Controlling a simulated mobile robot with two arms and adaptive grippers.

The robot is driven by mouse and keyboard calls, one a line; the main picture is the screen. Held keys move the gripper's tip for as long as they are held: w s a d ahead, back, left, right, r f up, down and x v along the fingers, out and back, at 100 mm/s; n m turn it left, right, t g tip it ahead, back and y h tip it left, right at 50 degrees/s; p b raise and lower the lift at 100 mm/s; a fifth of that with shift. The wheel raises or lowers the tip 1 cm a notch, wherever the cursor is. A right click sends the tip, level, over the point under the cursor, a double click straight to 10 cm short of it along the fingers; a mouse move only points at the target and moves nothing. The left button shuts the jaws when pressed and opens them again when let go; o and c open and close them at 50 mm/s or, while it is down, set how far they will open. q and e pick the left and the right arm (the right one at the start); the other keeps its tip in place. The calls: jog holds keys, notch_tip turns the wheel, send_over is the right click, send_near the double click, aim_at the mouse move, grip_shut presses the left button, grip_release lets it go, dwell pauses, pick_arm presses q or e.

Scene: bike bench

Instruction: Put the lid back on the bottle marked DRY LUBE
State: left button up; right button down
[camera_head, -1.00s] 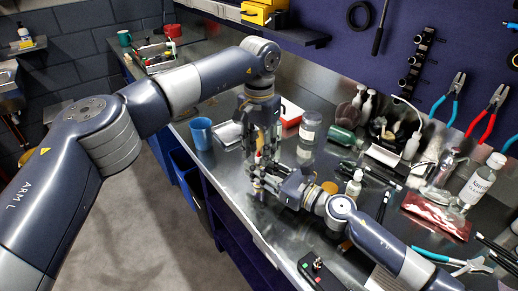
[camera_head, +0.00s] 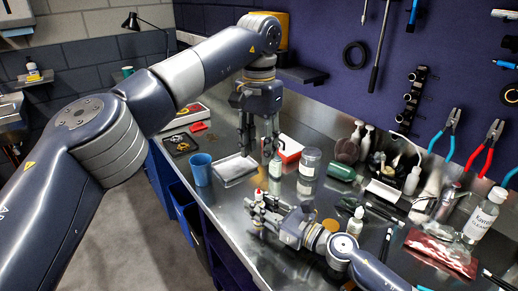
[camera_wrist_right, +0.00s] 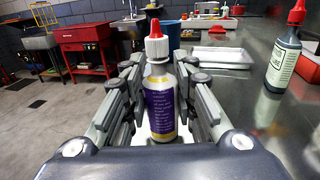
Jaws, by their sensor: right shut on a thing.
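A small white bottle with a purple label (camera_wrist_right: 161,105) stands upright between the fingers of my right gripper (camera_head: 259,207), which is shut on it. The label's print is too small to read. A red lid (camera_wrist_right: 155,29) sits on top of its white collar, upright, and also shows in the head view (camera_head: 258,191). My left gripper (camera_head: 259,153) hangs above the bench behind the held bottle, its fingers apart with nothing seen between them. A second, dark bottle with a pale label and red cap (camera_wrist_right: 284,62) stands to the right in the wrist view.
A blue cup (camera_head: 200,169) and a silver tray (camera_head: 235,170) stand left of my left gripper. A clear jar (camera_head: 311,161), a green bottle (camera_head: 342,172) and a small dropper bottle (camera_head: 355,222) are to the right.

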jog(key=c, duration=1.2)
grip_release()
jog(key=shift+d, duration=0.1)
jog(key=v, duration=1.2)
jog(key=shift+r, duration=0.1)
